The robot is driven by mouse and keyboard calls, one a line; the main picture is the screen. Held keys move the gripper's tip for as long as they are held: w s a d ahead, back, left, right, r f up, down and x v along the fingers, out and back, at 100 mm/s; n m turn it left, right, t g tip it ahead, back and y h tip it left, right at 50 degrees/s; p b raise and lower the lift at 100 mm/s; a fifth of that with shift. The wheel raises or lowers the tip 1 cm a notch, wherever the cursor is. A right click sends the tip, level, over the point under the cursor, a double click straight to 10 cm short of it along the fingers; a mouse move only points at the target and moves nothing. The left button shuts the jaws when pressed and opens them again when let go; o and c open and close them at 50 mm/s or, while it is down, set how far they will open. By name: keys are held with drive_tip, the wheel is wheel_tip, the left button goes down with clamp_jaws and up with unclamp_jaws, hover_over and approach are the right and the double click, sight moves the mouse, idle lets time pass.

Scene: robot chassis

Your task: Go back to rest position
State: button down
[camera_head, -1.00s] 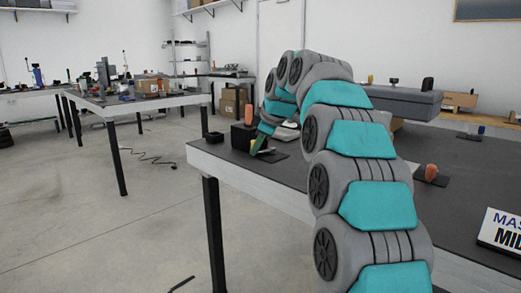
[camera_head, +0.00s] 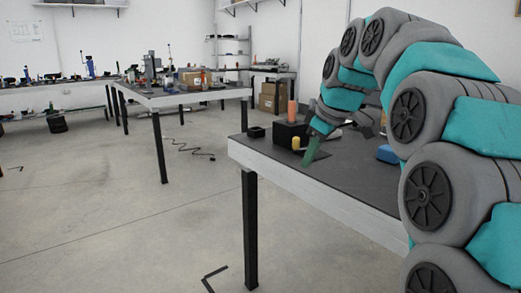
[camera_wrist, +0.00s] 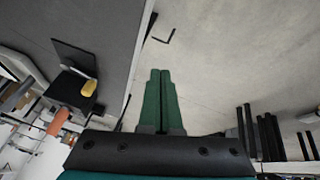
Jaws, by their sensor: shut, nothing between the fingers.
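A black box (camera_head: 289,135), an orange cylinder (camera_head: 292,111), a yellow object (camera_head: 296,144) and a small black tray (camera_head: 256,132) are near the gripper. A blue object (camera_head: 388,154) lies further right. Open floor (camera_head: 120,220) spreads left of the table.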

drive_tip(key=s+d+f+m+g+h, duration=0.1)
drive_tip(key=s+f+m+g, duration=0.1)
drive_tip(key=s+f, duration=0.7)
drive_tip(key=s+d+f+m+g, duration=0.1)
drive_tip(key=s+f+m, duration=0.4)
drive_tip(key=s, duration=1.2)
drive_tip(key=s+d+f+m+g+h+p, duration=0.1)
drive_tip(key=s+f+m+g, duration=0.2)
drive_tip(key=s+f, duration=0.9)
drive_tip(key=shift+s+f+g+h, duration=0.3)
drive_tip(key=shift+s+f, duration=0.1)
drive_tip(key=shift+s, duration=0.05)
